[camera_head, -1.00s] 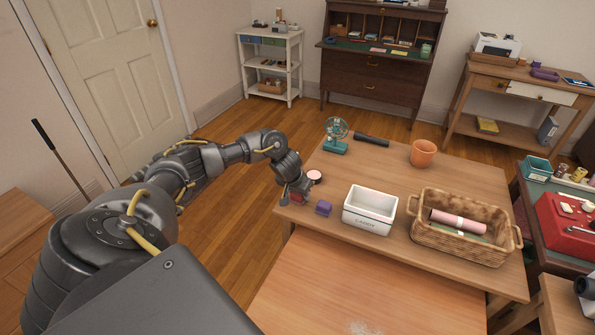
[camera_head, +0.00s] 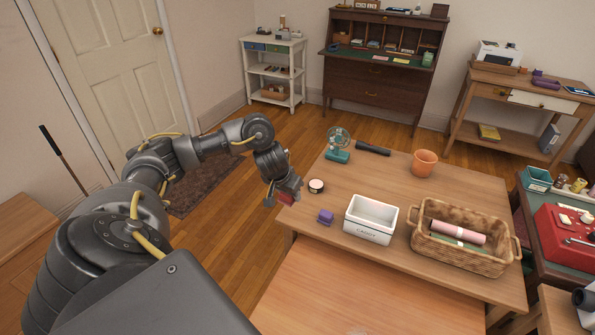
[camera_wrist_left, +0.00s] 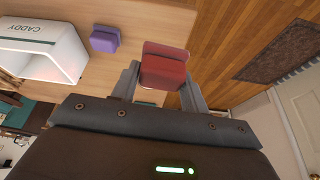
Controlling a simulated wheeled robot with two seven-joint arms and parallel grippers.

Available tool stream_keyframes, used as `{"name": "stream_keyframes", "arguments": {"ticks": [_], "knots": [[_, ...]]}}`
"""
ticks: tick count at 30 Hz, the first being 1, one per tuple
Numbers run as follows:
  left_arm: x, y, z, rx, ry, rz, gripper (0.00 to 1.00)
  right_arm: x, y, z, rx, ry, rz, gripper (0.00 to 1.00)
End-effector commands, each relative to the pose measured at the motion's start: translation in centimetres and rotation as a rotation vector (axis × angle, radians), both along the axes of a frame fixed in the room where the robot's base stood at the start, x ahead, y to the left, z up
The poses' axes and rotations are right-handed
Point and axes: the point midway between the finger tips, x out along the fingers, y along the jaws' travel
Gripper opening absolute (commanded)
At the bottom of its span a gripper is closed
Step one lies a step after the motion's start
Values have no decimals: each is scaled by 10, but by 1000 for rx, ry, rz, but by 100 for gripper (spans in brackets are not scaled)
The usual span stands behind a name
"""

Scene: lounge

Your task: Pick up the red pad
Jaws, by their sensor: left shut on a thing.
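The red pad (camera_wrist_left: 163,70) is a small red block between the two fingers of my left gripper (camera_wrist_left: 160,85) in the left wrist view. My left gripper is shut on it. In the head view the left gripper (camera_head: 284,194) is at the table's left edge, and the red pad (camera_head: 287,197) shows only as a small red patch at its fingertips. The pad appears to be raised off the tabletop. My right gripper is not in view.
The wooden table (camera_head: 390,170) carries a purple block (camera_head: 325,217), a small round tin (camera_head: 316,186), a white caddy (camera_head: 370,219), a wicker basket (camera_head: 462,260), an orange pot (camera_head: 424,163) and a teal fan (camera_head: 338,150). Open floor lies left of the table.

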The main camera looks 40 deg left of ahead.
Motion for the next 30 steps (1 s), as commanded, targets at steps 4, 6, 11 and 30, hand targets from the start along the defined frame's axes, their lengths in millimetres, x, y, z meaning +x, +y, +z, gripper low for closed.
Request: {"name": "stream_keyframes", "arguments": {"ticks": [4,6,11,30], "knots": [[-32,-4,14,3,1,-3,23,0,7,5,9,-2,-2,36],[-44,-5,19,3,1,-2,23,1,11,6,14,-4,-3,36],[-62,-9,27,0,0,-1,23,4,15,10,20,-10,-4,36],[-71,-11,30,-1,0,1,26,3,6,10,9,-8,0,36]]}}
